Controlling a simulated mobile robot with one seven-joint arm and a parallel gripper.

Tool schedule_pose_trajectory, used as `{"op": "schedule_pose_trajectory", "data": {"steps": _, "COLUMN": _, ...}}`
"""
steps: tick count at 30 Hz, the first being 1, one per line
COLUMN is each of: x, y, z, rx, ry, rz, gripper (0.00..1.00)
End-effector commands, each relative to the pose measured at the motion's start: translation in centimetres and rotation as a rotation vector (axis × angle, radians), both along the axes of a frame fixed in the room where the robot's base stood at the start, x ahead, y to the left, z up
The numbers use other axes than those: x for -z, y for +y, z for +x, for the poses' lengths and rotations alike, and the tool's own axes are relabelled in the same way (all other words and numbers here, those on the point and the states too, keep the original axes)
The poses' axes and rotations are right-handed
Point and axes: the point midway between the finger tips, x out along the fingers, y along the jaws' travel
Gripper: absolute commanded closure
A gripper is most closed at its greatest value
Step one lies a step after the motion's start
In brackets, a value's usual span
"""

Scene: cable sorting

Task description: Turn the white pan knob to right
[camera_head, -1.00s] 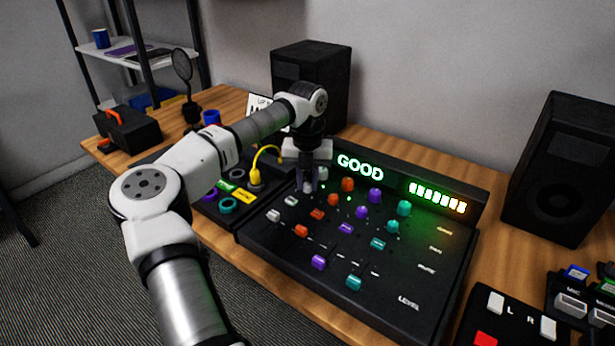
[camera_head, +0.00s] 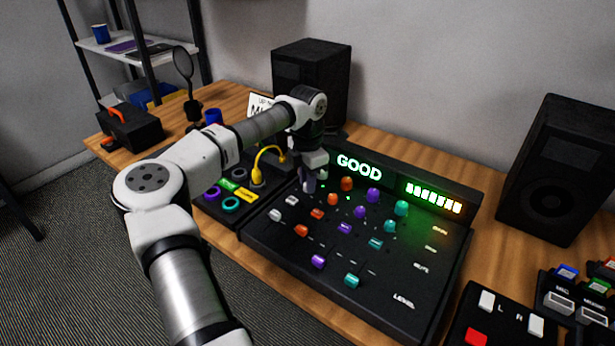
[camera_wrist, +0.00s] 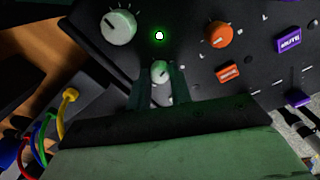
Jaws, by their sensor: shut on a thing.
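The small white pan knob (camera_wrist: 160,71) sits on the black mixer panel between my gripper's fingers in the wrist view. Its dark pointer line is slanted. My gripper (camera_wrist: 162,88) is shut on it, with a finger on each side. In the head view my gripper (camera_head: 309,184) points down at the panel's upper left, and its fingers mostly hide the knob. A larger white knob (camera_wrist: 118,27) stands close by in the wrist view, apart from the fingers.
The black mixer (camera_head: 400,290) carries several orange, purple and teal knobs and sliders. Its display (camera_head: 359,167) reads GOOD beside a lit meter. A yellow cable (camera_head: 258,163) arches just left of my gripper. Black speakers (camera_head: 562,170) stand behind and to the right.

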Motion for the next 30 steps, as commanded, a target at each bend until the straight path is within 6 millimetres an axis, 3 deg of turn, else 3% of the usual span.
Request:
{"op": "schedule_pose_trajectory", "data": {"steps": 15, "x": -0.17, "y": -0.1, "z": 0.11, "rx": 0.33, "ry": -0.005, "rz": -0.003, "gripper": 1.0}}
{"op": "schedule_pose_trajectory", "data": {"steps": 30, "x": -0.14, "y": -0.12, "z": 0.09, "rx": 0.388, "ry": -0.005, "rz": -0.002, "gripper": 1.0}}
